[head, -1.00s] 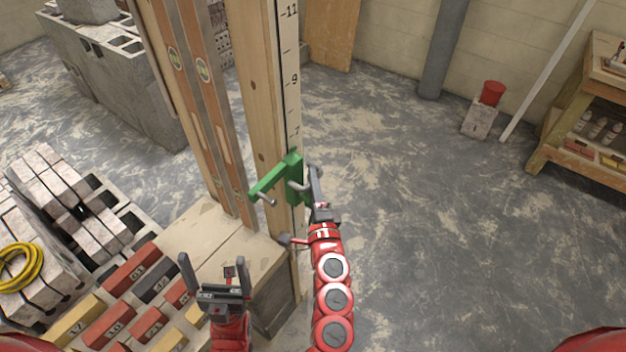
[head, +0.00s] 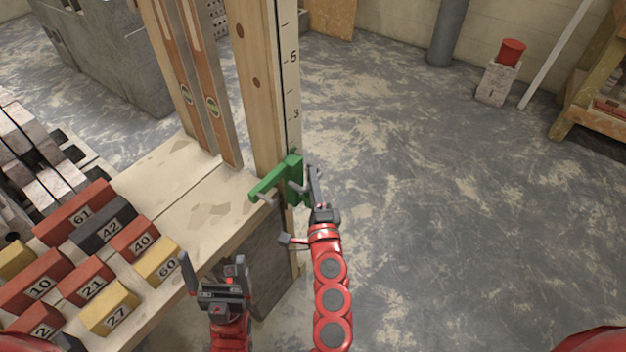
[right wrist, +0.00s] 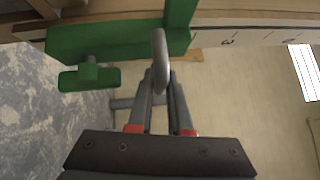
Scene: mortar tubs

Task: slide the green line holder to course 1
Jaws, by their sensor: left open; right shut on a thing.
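The green line holder (head: 291,180) sits on the wooden post (head: 262,95), against the edge with the numbered scale strip (head: 288,70). It is below the 3 mark in the head view; the marks lower down are hidden behind it and my arm. My right gripper (head: 311,180) is shut on the holder's grey handle. In the right wrist view the green holder (right wrist: 120,42) and the grey handle (right wrist: 159,60) show, with the fingers (right wrist: 160,95) closed at the handle. My left gripper (head: 216,275) is open and empty, in front of the bench's edge.
A wooden bench (head: 185,190) carries several numbered blocks (head: 110,232) left of the post. Two spirit levels (head: 205,90) lean beside the post. The floor (head: 430,200) to the right is clear. A red bucket (head: 512,51) stands on a block further back.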

